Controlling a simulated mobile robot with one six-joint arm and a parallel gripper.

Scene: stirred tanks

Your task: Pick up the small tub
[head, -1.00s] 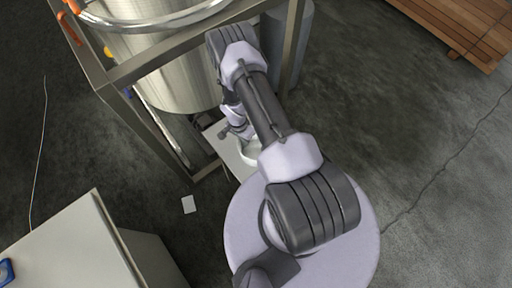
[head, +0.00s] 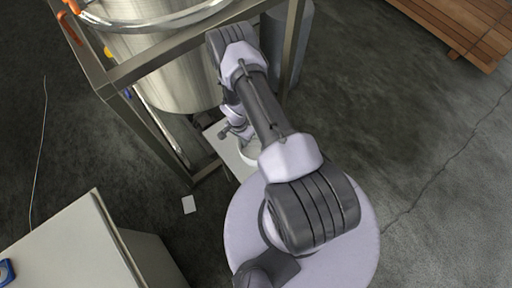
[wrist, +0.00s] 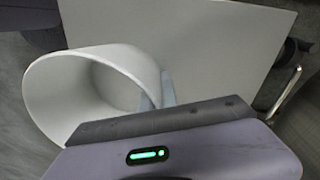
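The small tub (wrist: 66,98) is white, round and open-topped. It fills the left of the wrist view, beside a pale flat surface. In the head view the tub (head: 249,153) is mostly hidden behind my arm. My gripper (wrist: 157,94) is at the tub's right wall, with one finger inside the rim and the other just outside it. The wall lies between the fingers. Whether they press on it or leave a small gap, I cannot tell.
A pale surface (head: 226,153) lies under the tub, close to the metal frame (head: 118,97) of a large steel tank (head: 165,65). A light cabinet (head: 70,250) stands at lower left. Open floor is at right.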

